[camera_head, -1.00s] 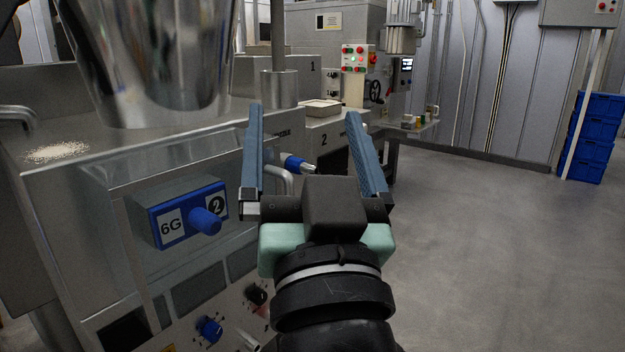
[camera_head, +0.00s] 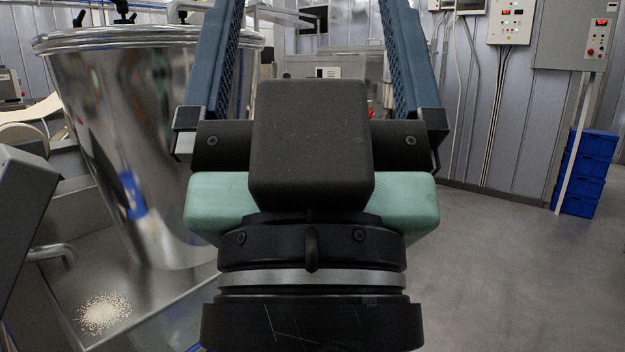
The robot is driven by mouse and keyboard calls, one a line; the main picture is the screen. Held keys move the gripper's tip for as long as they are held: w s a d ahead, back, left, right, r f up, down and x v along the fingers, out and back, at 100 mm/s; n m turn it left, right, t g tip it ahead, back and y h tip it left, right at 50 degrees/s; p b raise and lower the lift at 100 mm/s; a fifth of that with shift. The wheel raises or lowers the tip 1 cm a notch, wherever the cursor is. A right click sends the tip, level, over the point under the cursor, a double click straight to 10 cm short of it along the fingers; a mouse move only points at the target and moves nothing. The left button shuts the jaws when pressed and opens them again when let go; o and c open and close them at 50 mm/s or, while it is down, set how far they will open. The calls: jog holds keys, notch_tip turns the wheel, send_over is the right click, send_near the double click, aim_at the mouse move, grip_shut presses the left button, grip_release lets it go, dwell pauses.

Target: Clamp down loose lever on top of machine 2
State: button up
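My gripper (camera_head: 312,60) is close to the camera in the middle of the view. Its two blue fingers stand wide apart with nothing visible between them, so it is open. To its left stands a large shiny steel vessel (camera_head: 120,130) on a metal machine top (camera_head: 165,300). Black clamp knobs (camera_head: 122,12) show along the vessel's upper rim at the top left. I cannot tell which of them is loose. My gripper covers the right part of the vessel, and the machine number is not visible now.
A pale powder spill (camera_head: 104,313) lies on the machine top, near a bent metal handle (camera_head: 50,252). Blue crates (camera_head: 587,175) are stacked at the far right. Control boxes (camera_head: 510,22) hang on the back wall. The grey floor (camera_head: 500,270) at right is clear.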

notch_tip(320, 180, up, 10)
jog(key=p, duration=0.7)
jog(key=shift+f, duration=0.25)
